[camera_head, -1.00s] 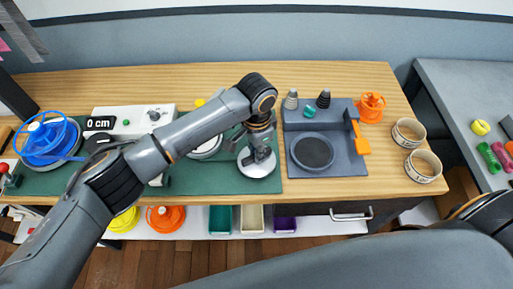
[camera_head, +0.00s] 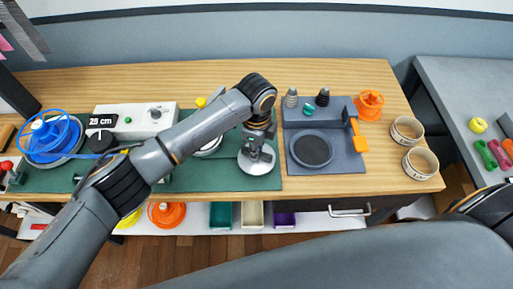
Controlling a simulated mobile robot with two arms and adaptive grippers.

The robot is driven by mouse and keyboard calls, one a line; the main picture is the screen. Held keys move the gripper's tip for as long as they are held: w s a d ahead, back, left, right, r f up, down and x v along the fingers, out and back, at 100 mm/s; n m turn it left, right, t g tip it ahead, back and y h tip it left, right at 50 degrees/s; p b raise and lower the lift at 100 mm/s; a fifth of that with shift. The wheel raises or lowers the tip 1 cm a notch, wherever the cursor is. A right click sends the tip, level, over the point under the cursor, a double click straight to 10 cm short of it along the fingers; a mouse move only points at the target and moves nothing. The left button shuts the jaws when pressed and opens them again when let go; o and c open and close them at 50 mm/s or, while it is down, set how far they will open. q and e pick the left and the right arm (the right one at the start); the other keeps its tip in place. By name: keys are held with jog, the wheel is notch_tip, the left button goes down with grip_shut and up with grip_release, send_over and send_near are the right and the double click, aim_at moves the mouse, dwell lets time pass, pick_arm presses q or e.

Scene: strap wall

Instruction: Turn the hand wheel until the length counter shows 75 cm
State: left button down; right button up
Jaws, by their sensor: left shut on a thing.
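The length counter (camera_head: 102,121) on the white housing (camera_head: 135,118) reads 25 cm. The hand wheel (camera_head: 260,168) is a pale round disc at the right end of the green mat (camera_head: 215,180). My left gripper (camera_head: 256,151) is over the wheel, pointing down, and is shut on its handle; the gripper hides most of the handle. A blue reel (camera_head: 48,138) stands on a round plate at the left end of the mat. My left arm crosses in front of the housing and hides part of the middle of the mat. My right gripper is not in view.
Right of the wheel is a grey tray (camera_head: 345,160) with a round black pad and an orange clip (camera_head: 359,138). An orange reel (camera_head: 370,104) and two strap rolls (camera_head: 421,162) stand farther right. Bins and reels sit on the shelf below. Bare wood lies behind.

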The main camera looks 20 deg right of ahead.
pick_arm(q)
jog(key=shift+m, duration=0.5)
jog(key=c, duration=1.3)
grip_release()
notch_tip(320, 180, up, 12)
